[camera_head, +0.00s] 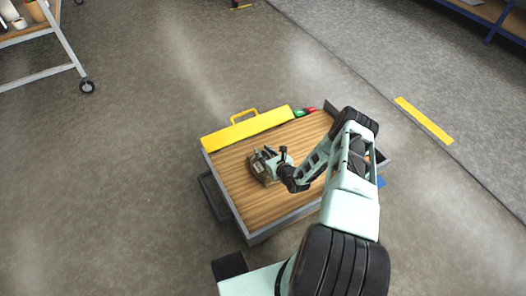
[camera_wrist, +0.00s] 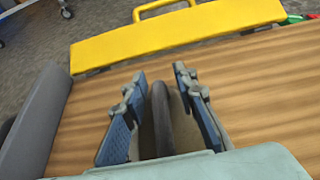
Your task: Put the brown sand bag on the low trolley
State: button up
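The brown sand bag (camera_head: 260,169) is over the wooden deck of the low trolley (camera_head: 233,187), left of the deck's middle. It sits at or just above the boards; I cannot tell if it touches them. My gripper (camera_head: 274,164) is at the bag from the right. Much of the bag is hidden by the fingers and wrist.
A yellow case (camera_head: 247,127) with a handle lies along the trolley's far edge, with green and red items (camera_head: 304,112) beside it. The near deck is bare. A wheeled rack (camera_head: 62,45) stands far left. The floor around is clear, with a yellow strip (camera_head: 424,120) at right.

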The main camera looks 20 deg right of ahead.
jog(key=p+v, duration=0.4)
jog(key=v, duration=0.8)
jog(key=shift+p, duration=0.3)
